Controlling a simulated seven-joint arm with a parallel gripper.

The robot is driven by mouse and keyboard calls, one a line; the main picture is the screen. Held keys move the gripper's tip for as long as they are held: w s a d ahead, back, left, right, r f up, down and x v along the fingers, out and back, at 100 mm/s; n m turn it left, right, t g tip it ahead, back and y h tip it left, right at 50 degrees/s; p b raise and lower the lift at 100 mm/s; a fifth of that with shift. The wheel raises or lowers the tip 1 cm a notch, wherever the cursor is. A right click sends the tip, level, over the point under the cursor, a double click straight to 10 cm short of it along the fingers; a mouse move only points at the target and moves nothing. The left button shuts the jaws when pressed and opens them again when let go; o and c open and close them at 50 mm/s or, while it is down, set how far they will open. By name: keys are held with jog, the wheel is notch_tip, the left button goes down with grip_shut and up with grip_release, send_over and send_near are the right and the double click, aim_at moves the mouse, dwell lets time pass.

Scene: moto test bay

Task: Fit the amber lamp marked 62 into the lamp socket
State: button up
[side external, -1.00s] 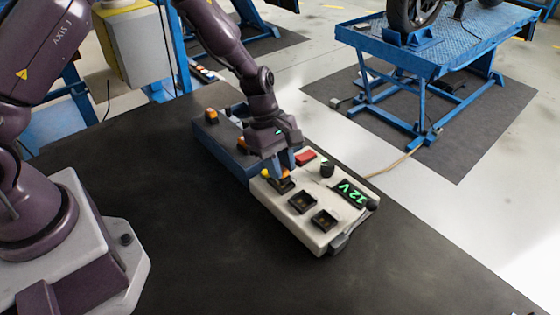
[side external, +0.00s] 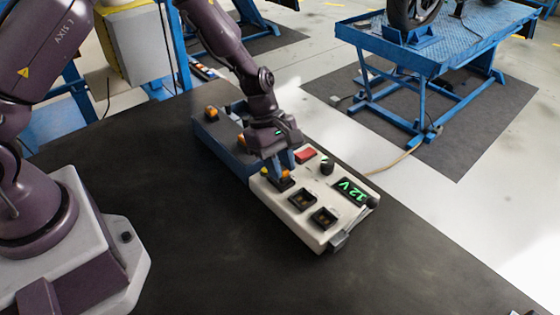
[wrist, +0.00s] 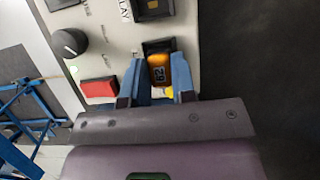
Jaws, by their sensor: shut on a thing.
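The lamp (side external: 285,175) is at the black-rimmed socket (wrist: 158,46) nearest the red button. The socket's rim shows around the lamp's far side in the wrist view. The fingers hide the lower sides, so I cannot tell how deep the lamp sits.
Two other sockets (side external: 302,200) (side external: 324,217) are on the unit, with a red button (side external: 306,155), a black knob (side external: 327,167) and a green 12V display (side external: 350,191). A blue tray (side external: 225,145) with amber-topped parts (side external: 211,113) adjoins it. The dark tabletop (side external: 190,220) in front is clear.

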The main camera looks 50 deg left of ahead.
jog(key=shift+f, duration=0.25)
dwell(1.0)
jog(key=o, duration=1)
jog(key=shift+r, duration=3.5)
jog(key=shift+m, duration=0.4)
jog(key=s+a+r+m+t+y, duration=0.1)
jog(key=s+a+r+m+t, duration=0.1)
jog(key=s+r+m, duration=0.3)
jog(key=s+a+r+m+t+y, duration=0.1)
jog(key=s+a+r+m+y, duration=0.1)
jog(key=s+r+m, duration=0.4)
jog(key=s+a+r+m+t+y, duration=0.1)
jog(key=s+a+r+m+t, duration=0.1)
jog(key=s+r+m, duration=0.4)
jog(key=shift+s+a+r+t, duration=0.1)
jog(key=shift+s+a+r, duration=0.15)
jog(key=shift+s+r, duration=0.5)
jog(key=shift+s+a+r+t, duration=0.1)
jog(key=shift+s+a+r, duration=0.15)
jog(key=shift+s+r, duration=0.5)
jog(key=shift+s+a+r+t, duration=0.1)
jog(key=shift+s+a+r, duration=0.15)
jog(key=shift+s+r, duration=0.5)
